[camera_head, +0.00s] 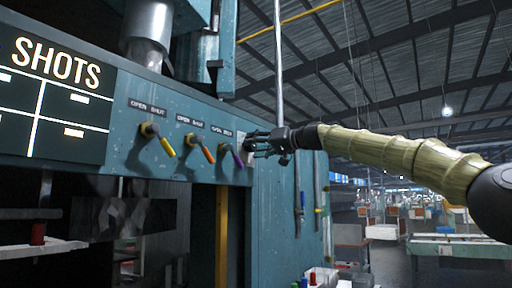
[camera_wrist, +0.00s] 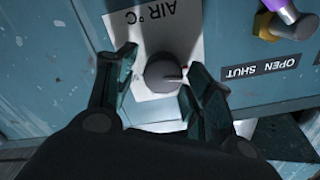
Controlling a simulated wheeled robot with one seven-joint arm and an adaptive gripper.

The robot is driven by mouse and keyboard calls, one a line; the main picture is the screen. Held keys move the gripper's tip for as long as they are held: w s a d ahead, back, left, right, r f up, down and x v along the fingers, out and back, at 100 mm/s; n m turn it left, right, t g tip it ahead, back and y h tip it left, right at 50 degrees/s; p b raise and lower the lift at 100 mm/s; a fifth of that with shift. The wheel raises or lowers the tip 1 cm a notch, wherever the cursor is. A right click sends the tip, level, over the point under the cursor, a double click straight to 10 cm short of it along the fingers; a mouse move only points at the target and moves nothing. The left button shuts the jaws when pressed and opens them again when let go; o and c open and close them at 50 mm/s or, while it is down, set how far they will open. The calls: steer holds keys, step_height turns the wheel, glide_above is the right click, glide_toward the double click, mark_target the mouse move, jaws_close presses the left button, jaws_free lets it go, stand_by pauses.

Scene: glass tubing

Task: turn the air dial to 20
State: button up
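The air dial (camera_wrist: 163,72) is a round dark grey knob with a small reddish mark on its right side in the wrist view. It sits on a white plate (camera_wrist: 184,22) lettered "AIR °C", which appears upside down there. My gripper (camera_wrist: 157,84) is open, with one dark finger on each side of the dial. The right finger is very close to the knob; I cannot tell if it touches. In the head view my gripper (camera_head: 258,146) is at the panel's right end and hides the dial. The scale numbers cannot be read.
The purple lever (camera_wrist: 285,12) is close to the dial. A "SHOTS" board (camera_head: 52,95) is at far left.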

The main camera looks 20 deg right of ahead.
stand_by(0.3)
steer(key=v, duration=1.2)
steer(key=shift+d+f, duration=0.1)
